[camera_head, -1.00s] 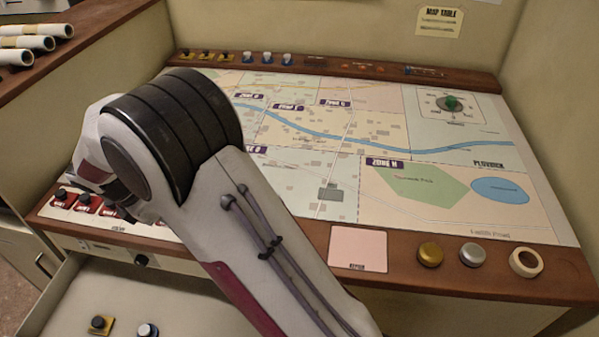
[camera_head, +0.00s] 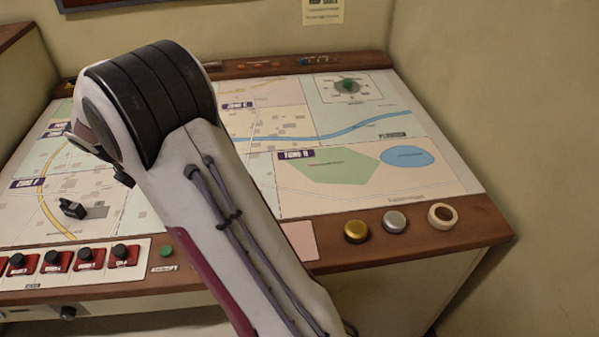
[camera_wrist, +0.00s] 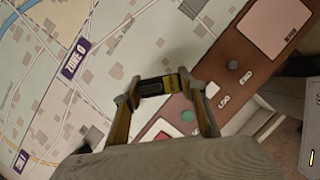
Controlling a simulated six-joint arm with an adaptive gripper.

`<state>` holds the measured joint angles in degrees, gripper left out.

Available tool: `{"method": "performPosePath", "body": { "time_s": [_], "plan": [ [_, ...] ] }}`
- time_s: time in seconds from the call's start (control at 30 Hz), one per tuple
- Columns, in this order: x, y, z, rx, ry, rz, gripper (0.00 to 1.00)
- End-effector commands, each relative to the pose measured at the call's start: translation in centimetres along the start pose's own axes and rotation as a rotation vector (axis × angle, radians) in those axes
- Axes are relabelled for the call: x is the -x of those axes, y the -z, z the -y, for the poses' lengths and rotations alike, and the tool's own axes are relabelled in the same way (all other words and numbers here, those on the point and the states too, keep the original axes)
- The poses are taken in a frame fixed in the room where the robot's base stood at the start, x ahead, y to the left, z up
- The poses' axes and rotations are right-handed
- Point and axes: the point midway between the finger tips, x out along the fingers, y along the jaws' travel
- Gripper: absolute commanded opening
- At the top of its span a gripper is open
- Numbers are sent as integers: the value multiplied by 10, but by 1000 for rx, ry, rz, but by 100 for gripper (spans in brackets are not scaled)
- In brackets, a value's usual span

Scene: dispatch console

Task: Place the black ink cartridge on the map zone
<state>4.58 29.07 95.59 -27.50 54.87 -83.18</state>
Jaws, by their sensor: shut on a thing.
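My gripper (camera_wrist: 160,92) is shut on a small dark block with a yellow patch, which looks like the black ink cartridge (camera_wrist: 151,83). It holds the block crosswise between its fingertips, over the map's front border in the wrist view. I cannot tell the height. In the head view my own arm hides the fingertips and the block. The map (camera_head: 335,185) lies flat on the console, with printed zones. A zone G label (camera_wrist: 76,58) shows in the wrist view, and a zone H label (camera_head: 297,155) in the head view.
A small black object (camera_head: 72,208) stands on the map at left. Red-based black knobs (camera_head: 88,258) and a green button (camera_head: 166,250) line the front edge. A pink pad (camera_head: 300,240), gold knob (camera_head: 356,231), silver knob (camera_head: 395,221) and white ring (camera_head: 442,215) are on the right.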

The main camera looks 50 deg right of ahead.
Motion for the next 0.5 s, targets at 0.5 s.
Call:
{"method": "performPosePath", "body": {
  "time_s": [0.5],
  "plan": [
    [-38,-113,60,-128,52,0,16]
  ]
}}
